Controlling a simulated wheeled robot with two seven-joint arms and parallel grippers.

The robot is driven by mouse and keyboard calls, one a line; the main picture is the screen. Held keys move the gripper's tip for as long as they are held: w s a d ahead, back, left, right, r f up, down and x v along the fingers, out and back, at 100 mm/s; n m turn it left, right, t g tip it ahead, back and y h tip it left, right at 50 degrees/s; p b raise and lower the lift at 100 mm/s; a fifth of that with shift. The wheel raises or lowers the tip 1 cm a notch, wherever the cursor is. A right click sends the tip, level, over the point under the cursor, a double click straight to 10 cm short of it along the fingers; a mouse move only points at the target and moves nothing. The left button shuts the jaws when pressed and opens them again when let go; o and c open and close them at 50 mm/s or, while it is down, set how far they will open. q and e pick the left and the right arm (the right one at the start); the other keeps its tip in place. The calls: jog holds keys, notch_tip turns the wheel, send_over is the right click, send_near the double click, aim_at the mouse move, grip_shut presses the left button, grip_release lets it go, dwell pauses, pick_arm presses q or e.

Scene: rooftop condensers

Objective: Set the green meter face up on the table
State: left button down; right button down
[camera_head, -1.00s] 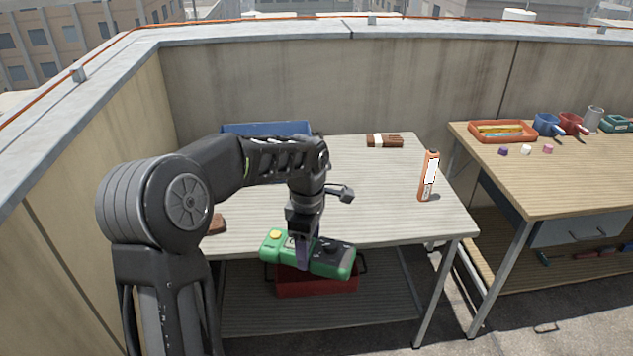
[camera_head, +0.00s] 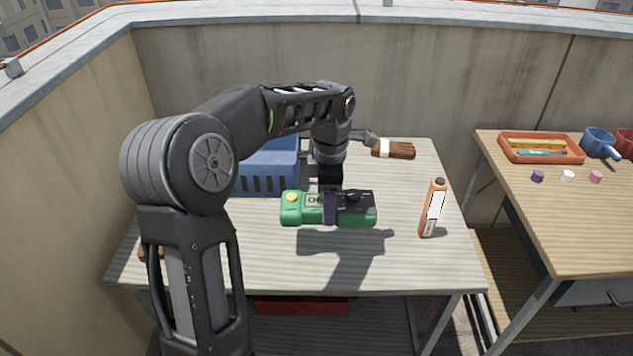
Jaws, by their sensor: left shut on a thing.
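The green meter (camera_head: 363,216) has a dark face panel, a yellow button at its left end and a dark dial at its right. My left gripper (camera_head: 330,208) points down and is shut on the meter's middle. The meter hangs level above the table (camera_head: 270,272), its dark face turned up and partly toward me. Its shadow falls on the tabletop just below it, so it looks a little above the surface. The gripper hides part of the meter's middle. My right gripper is not in view.
A blue crate (camera_head: 262,172) stands behind my arm at left. An orange bottle (camera_head: 433,208) stands upright at right. A second table (camera_head: 560,230) holds an orange tray (camera_head: 541,158). The front of my table is clear.

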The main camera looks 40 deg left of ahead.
pick_arm(q)
jog(key=shift+w+r, duration=0.15)
jog(key=shift+s, duration=0.2)
jog(key=shift+f, duration=2.5)
jog(key=shift+f, duration=2.5)
